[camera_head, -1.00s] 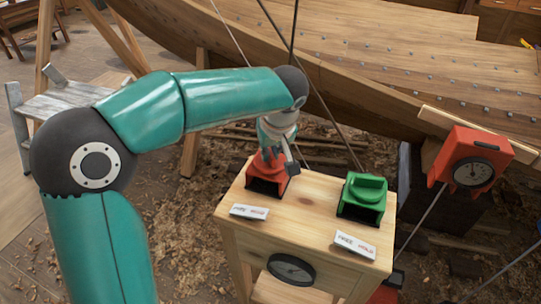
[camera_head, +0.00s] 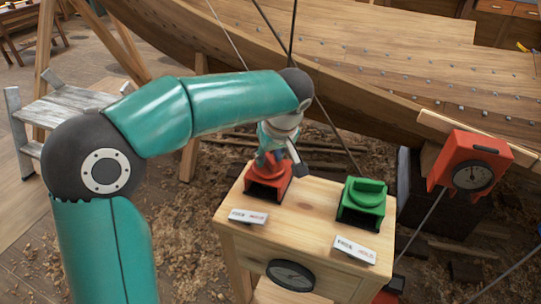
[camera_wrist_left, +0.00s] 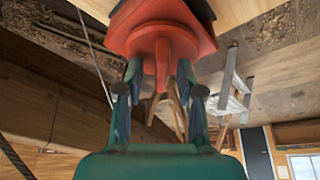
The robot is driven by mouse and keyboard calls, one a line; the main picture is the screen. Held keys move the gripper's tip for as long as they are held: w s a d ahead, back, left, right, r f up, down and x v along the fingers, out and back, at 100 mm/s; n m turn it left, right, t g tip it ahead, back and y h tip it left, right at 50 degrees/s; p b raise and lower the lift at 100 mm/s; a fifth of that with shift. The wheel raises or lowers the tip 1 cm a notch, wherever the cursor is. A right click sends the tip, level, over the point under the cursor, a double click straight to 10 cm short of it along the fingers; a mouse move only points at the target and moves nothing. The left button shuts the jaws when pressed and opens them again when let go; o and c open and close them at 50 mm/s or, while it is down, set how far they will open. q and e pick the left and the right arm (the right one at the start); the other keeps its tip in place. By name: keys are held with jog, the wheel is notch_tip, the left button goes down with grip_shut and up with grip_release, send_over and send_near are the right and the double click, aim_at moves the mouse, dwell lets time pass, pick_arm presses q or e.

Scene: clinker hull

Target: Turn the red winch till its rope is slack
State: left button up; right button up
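The red winch (camera_head: 267,187) sits on the left of the wooden stand's top (camera_head: 308,208). My left gripper (camera_head: 268,160) reaches down over it from above, partly hiding its top. In the left wrist view the winch's red body (camera_wrist_left: 165,30) carries a round disc with a thin upright fin (camera_wrist_left: 162,65). My left gripper's fingers (camera_wrist_left: 160,78) stand apart on both sides of this fin, with gaps showing. The gripper looks open. A dark rope (camera_head: 325,115) runs from the hull side down toward the stand and looks straight. My right gripper is out of view.
A green winch (camera_head: 362,203) stands to the right on the same stand. FREE/HOLD plates (camera_head: 249,216) lie before each winch. A round dial (camera_head: 290,275) is on the stand's front. A red gauge box (camera_head: 470,165) stands right. The plank hull (camera_head: 390,60) rises behind.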

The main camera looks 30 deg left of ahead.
pick_arm(q)
jog(key=v, duration=1.2)
jog(key=shift+a, duration=0.1)
jog(key=shift+r, duration=0.1)
